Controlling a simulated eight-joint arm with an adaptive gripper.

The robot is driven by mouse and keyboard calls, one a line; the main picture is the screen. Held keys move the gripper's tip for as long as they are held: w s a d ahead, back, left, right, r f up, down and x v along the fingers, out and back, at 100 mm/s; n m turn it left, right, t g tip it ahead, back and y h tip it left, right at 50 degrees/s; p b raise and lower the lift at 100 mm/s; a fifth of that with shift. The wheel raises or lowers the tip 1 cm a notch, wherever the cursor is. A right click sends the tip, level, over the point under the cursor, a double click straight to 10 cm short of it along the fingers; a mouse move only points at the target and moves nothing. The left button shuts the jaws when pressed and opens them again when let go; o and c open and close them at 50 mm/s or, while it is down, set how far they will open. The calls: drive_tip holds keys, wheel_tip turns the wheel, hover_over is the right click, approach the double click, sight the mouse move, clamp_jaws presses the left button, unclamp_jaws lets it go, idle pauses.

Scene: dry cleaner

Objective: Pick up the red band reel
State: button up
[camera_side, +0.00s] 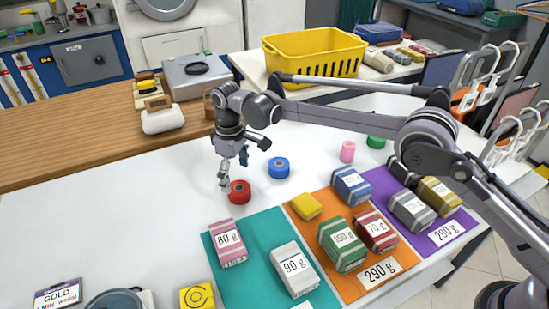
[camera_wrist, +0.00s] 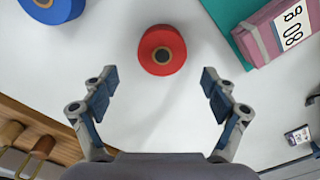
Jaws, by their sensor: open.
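The red band reel (camera_side: 238,192) stands on the white table, just left of the blue reel (camera_side: 278,167). In the wrist view the red reel (camera_wrist: 162,50) shows its top and centre hole, ahead of the fingertips and roughly midway between them. My gripper (camera_side: 233,169) is above the table, close to the red reel and a little behind it. In the wrist view my gripper (camera_wrist: 160,82) has its two fingers wide apart with nothing between them. The blue reel also shows at the upper left of the wrist view (camera_wrist: 52,8).
A pink-striped 80 g bundle (camera_side: 227,243) lies on the teal mat (camera_side: 262,255) in front of the red reel. Pink (camera_side: 348,151) and green (camera_side: 376,142) reels stand farther right. The white table left of the red reel is clear.

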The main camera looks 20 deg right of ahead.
sight(239, 188)
drive_tip(key=shift+s+d+f, duration=0.1)
drive_tip(key=shift+s+f, duration=0.1)
drive_tip(key=shift+f, duration=1.1)
drive_tip(key=shift+s+d+f, duration=0.1)
drive_tip(key=shift+s+f, duration=0.05)
drive_tip(key=shift+f, duration=1.15)
drive_tip(key=c, duration=1.2)
